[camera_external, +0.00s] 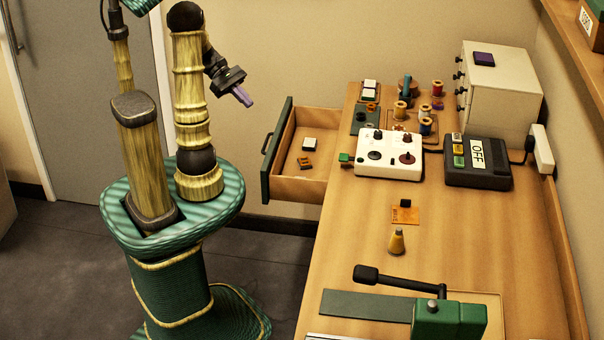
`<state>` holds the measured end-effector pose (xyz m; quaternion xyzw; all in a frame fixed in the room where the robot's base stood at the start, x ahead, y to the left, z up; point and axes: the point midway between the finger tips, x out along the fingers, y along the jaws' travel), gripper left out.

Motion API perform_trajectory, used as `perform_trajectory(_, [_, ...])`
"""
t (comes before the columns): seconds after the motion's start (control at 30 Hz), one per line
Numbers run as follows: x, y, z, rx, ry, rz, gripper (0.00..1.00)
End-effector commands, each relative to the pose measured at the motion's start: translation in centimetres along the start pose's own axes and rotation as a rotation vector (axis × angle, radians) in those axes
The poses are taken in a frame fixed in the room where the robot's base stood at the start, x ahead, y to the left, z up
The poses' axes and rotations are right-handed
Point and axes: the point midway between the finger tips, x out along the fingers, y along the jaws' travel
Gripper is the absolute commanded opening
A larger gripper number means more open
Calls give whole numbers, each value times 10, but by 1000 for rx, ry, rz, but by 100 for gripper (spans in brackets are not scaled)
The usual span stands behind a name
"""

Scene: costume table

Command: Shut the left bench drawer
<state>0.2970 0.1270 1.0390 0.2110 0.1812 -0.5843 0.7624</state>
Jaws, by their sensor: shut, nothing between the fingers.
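The left bench drawer (317,154) stands pulled out from the left side of the wooden bench, near its far end. Its dark green front (277,150) with a dark handle (267,143) faces my body. Inside lie a small white block (309,144) and a small orange-brown item (305,162). My gripper (243,97) is shut and empty. It hangs in the air left of the drawer front, higher in the picture and apart from it, with its purple fingers pointing down and right.
A white cabinet (498,88) stands behind. The floor left of the bench is clear.

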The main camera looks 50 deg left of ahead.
Motion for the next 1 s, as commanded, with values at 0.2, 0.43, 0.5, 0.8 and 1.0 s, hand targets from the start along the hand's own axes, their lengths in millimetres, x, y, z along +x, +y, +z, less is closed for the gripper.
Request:
perform_trajectory(0.2, [-50,2,-17,-169,-234,241,0])
perform_trajectory(0.43, [-97,-6,-26,-239,-411,415,0])
perform_trajectory(0.5, [-109,-10,-29,-250,-456,460,0])
perform_trajectory(0.8, [-98,-20,-73,-264,-519,510,0])
perform_trajectory(1.0, [-68,-26,-121,-263,-519,510,0])
